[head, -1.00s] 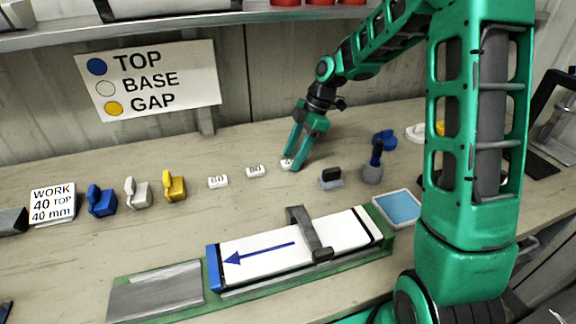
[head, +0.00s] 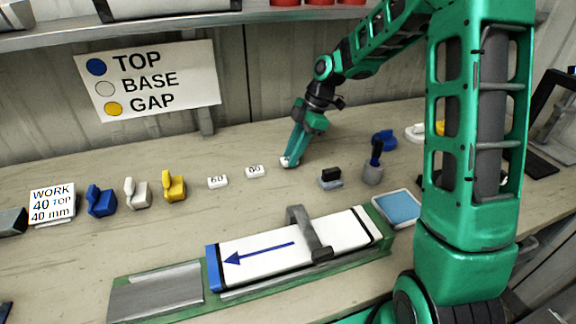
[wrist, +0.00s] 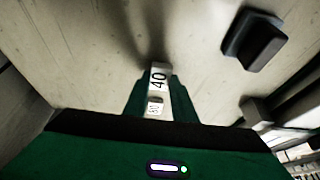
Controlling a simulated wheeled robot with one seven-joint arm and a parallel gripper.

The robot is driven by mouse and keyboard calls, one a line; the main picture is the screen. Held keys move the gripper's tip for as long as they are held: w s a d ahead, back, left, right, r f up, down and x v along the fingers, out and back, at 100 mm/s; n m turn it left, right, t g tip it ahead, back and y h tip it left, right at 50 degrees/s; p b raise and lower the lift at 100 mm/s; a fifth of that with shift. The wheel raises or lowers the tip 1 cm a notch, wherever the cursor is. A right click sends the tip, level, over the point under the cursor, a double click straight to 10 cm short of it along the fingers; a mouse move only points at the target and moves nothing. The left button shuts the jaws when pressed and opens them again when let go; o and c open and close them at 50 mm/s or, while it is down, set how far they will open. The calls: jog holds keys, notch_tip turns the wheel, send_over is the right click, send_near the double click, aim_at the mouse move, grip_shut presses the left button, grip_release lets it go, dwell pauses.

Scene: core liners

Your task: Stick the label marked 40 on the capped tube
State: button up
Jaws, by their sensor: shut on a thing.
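The label marked 40 (wrist: 158,78) is a small white block between my fingertips in the wrist view. My gripper (head: 289,160) is shut on it at the back of the bench, right of the other labels. In the head view only a bit of the label (head: 285,163) shows at the fingertips. The capped tube (head: 270,250) is a white bar with a blue end cap (head: 212,267) at its left and a blue arrow pointing left. It lies in a green cradle (head: 240,292) under a grey clamp (head: 316,240).
Labels 60 (head: 217,182) and 80 (head: 255,171) stand left of my gripper. Blue, white and yellow pieces (head: 173,187) stand farther left beside a work card (head: 52,203). A black-handled stamp (head: 331,178), a grey pot (head: 372,173) and a blue pad (head: 397,206) lie to the right.

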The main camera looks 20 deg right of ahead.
jog(key=shift+r, duration=2.45)
